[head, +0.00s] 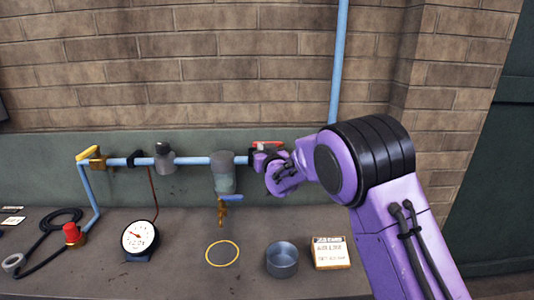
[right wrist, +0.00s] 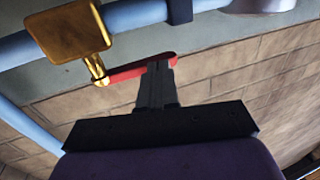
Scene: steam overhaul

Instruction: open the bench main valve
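A valve with a red lever sits on the blue pipe; the red lever (head: 267,145) shows just above my right gripper in the head view. In the right wrist view its brass body (right wrist: 70,32) is at upper left and the red lever (right wrist: 125,72) runs right from it, roughly along the pipe. My right gripper (right wrist: 157,68) has its fingers close together, tips at the lever's free half. I see nothing between them and cannot tell whether they touch the lever. In the head view the right gripper (head: 270,168) partly hides the valve. My left gripper is out of view.
The blue pipe (head: 195,160) runs along the wall above the bench (head: 180,275). Another valve with a yellow handle (head: 87,153) is at its left end. A gauge (head: 139,237), a yellow ring (head: 222,253), a round tin (head: 282,260) and a labelled box (head: 330,253) are on the bench.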

